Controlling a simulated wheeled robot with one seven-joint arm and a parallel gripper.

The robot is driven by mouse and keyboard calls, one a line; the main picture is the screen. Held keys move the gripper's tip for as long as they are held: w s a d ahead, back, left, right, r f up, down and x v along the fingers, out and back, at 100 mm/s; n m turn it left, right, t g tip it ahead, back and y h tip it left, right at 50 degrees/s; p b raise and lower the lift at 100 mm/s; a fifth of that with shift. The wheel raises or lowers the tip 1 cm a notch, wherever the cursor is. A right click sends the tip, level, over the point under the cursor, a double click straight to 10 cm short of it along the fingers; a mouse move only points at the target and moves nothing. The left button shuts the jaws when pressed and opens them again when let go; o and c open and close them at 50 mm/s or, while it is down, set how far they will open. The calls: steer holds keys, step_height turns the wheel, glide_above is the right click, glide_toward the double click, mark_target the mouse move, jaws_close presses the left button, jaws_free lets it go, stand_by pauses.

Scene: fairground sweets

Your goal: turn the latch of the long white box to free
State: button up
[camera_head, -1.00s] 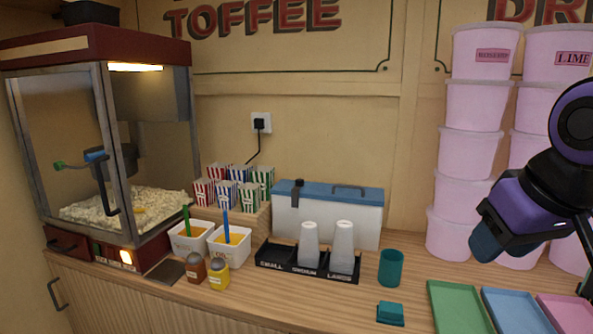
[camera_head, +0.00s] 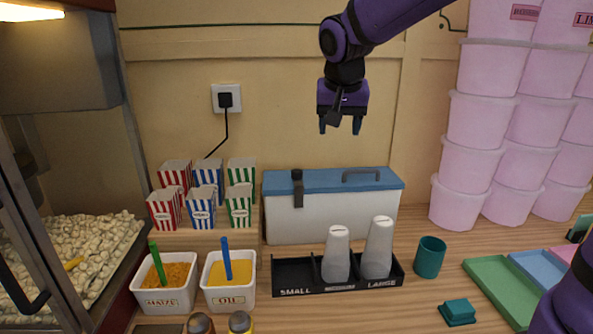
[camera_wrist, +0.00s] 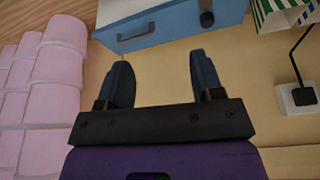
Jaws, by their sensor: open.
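The long white box (camera_head: 310,222) with a blue lid (camera_head: 325,181) stands against the back wall in the head view. Its dark latch (camera_head: 298,188) hangs down upright over the front, left of the grey lid handle (camera_head: 360,173). In the wrist view the blue lid (camera_wrist: 170,22) shows at the top, with the latch (camera_wrist: 207,12) partly cut off by the frame edge. My gripper (camera_head: 341,126) is open and empty, fingers pointing down, above the box and apart from it. It also shows in the wrist view (camera_wrist: 160,85).
A black cup holder (camera_head: 300,277) with white cups stands in front of the box. Striped popcorn boxes (camera_head: 203,200) are close to its left. A teal cup (camera_head: 429,257) and stacked pink tubs (camera_head: 470,170) are to the right. The wall socket (camera_head: 226,98) is behind.

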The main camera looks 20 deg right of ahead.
mark_target(297, 170)
steer(key=w+a+f+m, duration=0.1)
steer(key=w+a+f, duration=0.25)
steer(key=w, duration=0.45)
steer(key=w+a+f+m, duration=0.1)
steer(key=w+a+f, duration=0.1)
steer(key=w+f, duration=0.45)
steer(key=shift+h, duration=0.4)
steer(key=x, duration=0.3)
steer(key=w+x, duration=0.1)
steer(key=x, duration=0.5)
steer(key=shift+w, duration=0.25)
steer(key=c, duration=0.9)
